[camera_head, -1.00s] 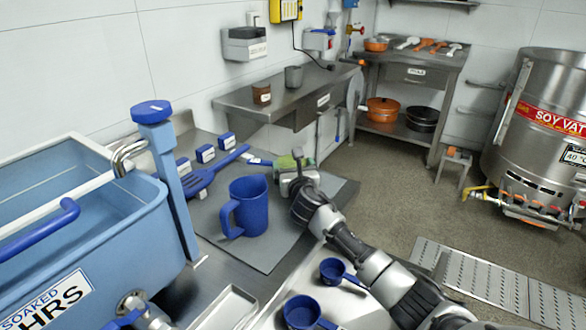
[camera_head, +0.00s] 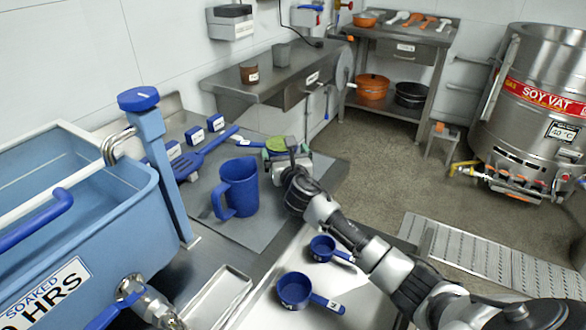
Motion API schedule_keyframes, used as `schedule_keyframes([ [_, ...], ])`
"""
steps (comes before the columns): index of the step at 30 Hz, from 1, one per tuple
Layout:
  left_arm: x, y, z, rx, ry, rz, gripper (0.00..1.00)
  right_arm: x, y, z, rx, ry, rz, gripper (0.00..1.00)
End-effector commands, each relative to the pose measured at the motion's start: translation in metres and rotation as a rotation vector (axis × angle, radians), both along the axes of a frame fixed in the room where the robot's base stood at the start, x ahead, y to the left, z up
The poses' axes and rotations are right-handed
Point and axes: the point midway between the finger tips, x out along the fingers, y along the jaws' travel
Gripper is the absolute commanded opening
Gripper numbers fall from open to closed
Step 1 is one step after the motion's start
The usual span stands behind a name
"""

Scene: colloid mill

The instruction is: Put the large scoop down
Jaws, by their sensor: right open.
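The larger blue scoop (camera_head: 294,290) lies on a pale tray (camera_head: 257,308) at the bottom centre, its handle pointing right. A smaller blue scoop (camera_head: 322,247) lies behind it. My right gripper (camera_head: 276,160) is over the far part of the grey mat, behind and well apart from both scoops. It is open, and I see nothing held in it, though its wrist partly hides its fingers. A green round item (camera_head: 279,144) is just behind it; whether they touch I cannot tell. My left gripper is not in view.
A blue jug (camera_head: 238,188) stands on the grey mat (camera_head: 256,232), left of my right gripper. A blue slotted spatula (camera_head: 190,158) and small labelled blue blocks (camera_head: 195,135) lie beyond. A blue soaking tub (camera_head: 70,215) fills the left. A metal tray (camera_head: 222,297) is in front.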

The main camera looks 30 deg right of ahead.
Motion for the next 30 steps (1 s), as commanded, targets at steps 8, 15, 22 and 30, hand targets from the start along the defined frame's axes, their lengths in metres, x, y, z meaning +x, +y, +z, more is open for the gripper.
schedule_keyframes([
  [8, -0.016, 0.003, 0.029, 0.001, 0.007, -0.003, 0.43, -0.060, 0.016, 0.003, -0.001, 0.003, 0.002, 1.00],
  [15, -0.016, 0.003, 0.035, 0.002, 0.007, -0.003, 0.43, -0.083, 0.021, 0.001, -0.002, 0.001, 0.000, 1.00],
  [22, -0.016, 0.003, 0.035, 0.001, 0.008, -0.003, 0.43, -0.085, 0.022, 0.000, -0.001, 0.000, 0.000, 1.00],
  [30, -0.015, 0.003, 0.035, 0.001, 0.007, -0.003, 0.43, -0.085, 0.022, 0.000, -0.001, 0.000, 0.000, 1.00],
])
